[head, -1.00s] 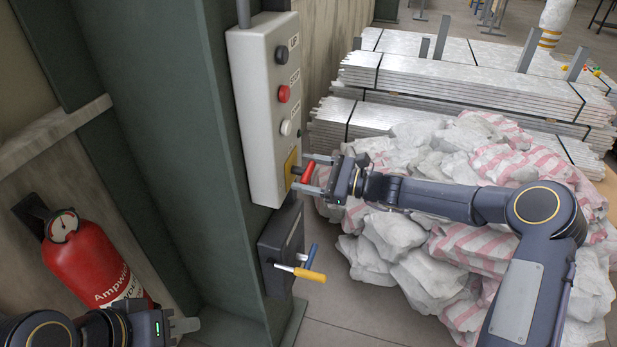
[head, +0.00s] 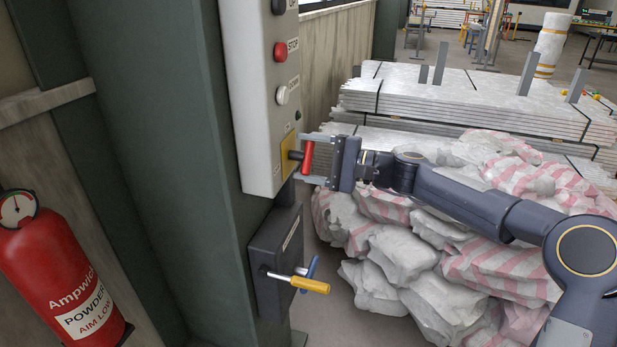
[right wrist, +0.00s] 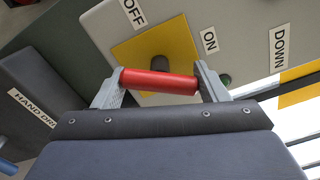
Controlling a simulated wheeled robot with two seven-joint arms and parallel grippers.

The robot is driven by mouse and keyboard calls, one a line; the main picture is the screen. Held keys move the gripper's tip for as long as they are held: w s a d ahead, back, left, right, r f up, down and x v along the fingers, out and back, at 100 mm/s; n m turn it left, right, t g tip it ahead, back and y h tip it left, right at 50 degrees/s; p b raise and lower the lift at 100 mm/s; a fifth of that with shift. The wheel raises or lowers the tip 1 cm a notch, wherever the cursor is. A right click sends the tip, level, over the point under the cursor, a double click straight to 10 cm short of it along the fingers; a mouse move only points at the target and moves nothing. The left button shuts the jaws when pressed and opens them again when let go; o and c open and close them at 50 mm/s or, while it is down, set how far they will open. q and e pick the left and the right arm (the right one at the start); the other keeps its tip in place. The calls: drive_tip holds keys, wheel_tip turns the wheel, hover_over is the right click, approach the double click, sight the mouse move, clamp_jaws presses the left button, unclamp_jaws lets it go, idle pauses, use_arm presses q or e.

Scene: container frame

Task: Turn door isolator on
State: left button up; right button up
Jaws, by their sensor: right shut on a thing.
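The door isolator is a red bar handle (head: 308,158) on a yellow plate (head: 287,148), low on a pale control box (head: 258,120). My right gripper (head: 304,158) is shut on the red handle, one finger at each end. In the right wrist view the handle (right wrist: 160,82) lies across between the two fingers, in front of a dark shaft on the yellow plate (right wrist: 190,42). OFF and ON labels show beside the plate there. In the head view the handle stands nearly upright. My left gripper is out of view.
A dark box (head: 277,262) with a yellow-handled crank (head: 310,285) sits below the control box. A red STOP button (head: 281,51) is above the isolator. A green post (head: 150,150) and red extinguisher (head: 60,280) stand left. Bags (head: 440,270) and stacked panels (head: 470,100) lie behind my right arm.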

drive_tip(key=n+b, duration=0.1)
drive_tip(key=b, duration=0.1)
drive_tip(key=n+b, duration=0.2)
drive_tip(key=shift+f+n, duration=0.3)
drive_tip(key=shift+f, duration=0.1)
drive_tip(key=shift+r+n+b, duration=0.25)
drive_tip(key=shift+n+b, duration=1.25)
drive_tip(key=shift+b, duration=0.15)
drive_tip(key=o, duration=0.9)
drive_tip(key=shift+r, duration=0.1)
drive_tip(key=v, duration=0.7)
drive_tip(key=shift+s+d, duration=0.1)
drive_tip(key=shift+d, duration=0.25)
